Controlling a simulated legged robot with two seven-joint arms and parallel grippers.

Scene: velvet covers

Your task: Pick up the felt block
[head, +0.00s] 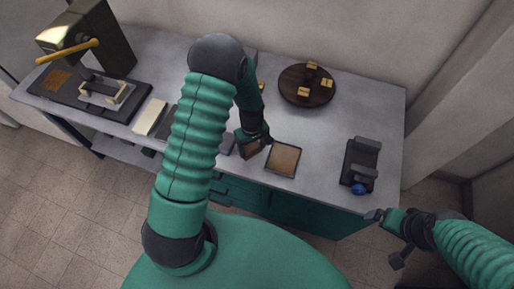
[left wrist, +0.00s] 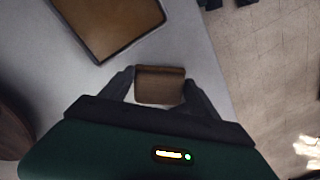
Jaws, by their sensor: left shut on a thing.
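The felt block, a small brown block, shows in the left wrist view (left wrist: 160,85) between the two dark fingers. In the head view the brown block (head: 250,149) is at the table's front edge, partly covered by the gripper. My left gripper (left wrist: 158,90) is shut on it, one finger on each side. I cannot tell if the block is clear of the table. My right gripper (head: 385,236) is off the table's right front corner, away from the block; its jaw state is unclear.
A dark-rimmed tray with a brown inside (head: 283,158) lies just right of the block. A round dark board (head: 296,93) with several small yellowish blocks stands behind. A black device with a blue knob (head: 360,165) is at right. A press-like machine (head: 90,40) stands far left.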

